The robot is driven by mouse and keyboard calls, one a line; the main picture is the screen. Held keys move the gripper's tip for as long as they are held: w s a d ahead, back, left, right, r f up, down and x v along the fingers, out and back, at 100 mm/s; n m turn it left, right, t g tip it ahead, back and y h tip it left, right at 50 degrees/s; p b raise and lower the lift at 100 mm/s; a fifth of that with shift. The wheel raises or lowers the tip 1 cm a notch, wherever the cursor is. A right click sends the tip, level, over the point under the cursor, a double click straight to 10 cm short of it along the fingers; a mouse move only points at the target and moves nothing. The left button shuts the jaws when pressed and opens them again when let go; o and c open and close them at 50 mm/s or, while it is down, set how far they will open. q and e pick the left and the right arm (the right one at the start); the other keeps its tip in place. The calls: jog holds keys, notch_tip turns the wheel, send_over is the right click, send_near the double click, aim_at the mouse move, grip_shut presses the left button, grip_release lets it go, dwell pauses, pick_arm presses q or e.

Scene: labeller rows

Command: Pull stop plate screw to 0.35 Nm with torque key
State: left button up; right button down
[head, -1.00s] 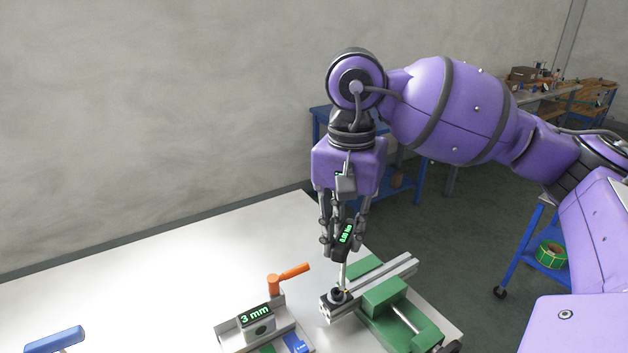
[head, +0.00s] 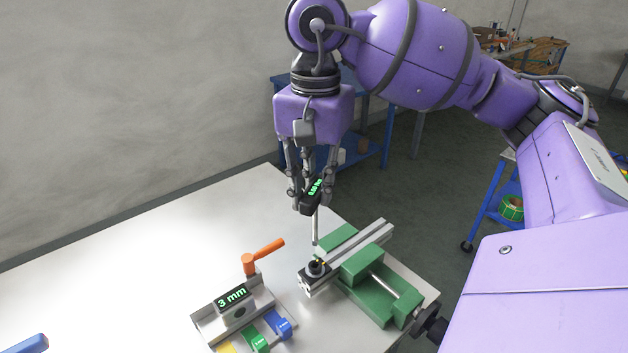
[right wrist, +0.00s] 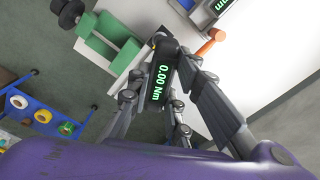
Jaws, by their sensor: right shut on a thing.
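My right gripper (head: 313,192) is shut on the black torque key (head: 312,203), which hangs upright over the vise. In the right wrist view the torque key (right wrist: 163,80) reads 0.00 Nm, between the fingers of the right gripper (right wrist: 160,105). The key's shaft tip is a little above the round black part (head: 316,268) on the clamped workpiece (head: 310,281), with a small gap visible. Small yellow detail shows at that black part; the stop plate screw itself is too small to make out. My left gripper is not in view.
The green vise (head: 372,300) holds the workpiece at the table's right edge. The white table (head: 150,260) is clear behind the holder.

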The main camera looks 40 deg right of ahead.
notch_tip(320, 180, down, 3)
jog(key=shift+r+b, duration=0.2)
jog(key=shift+b, duration=0.3)
jog(key=shift+f+b, duration=0.45)
jog(key=shift+f, duration=0.4)
jog(key=m, duration=0.7)
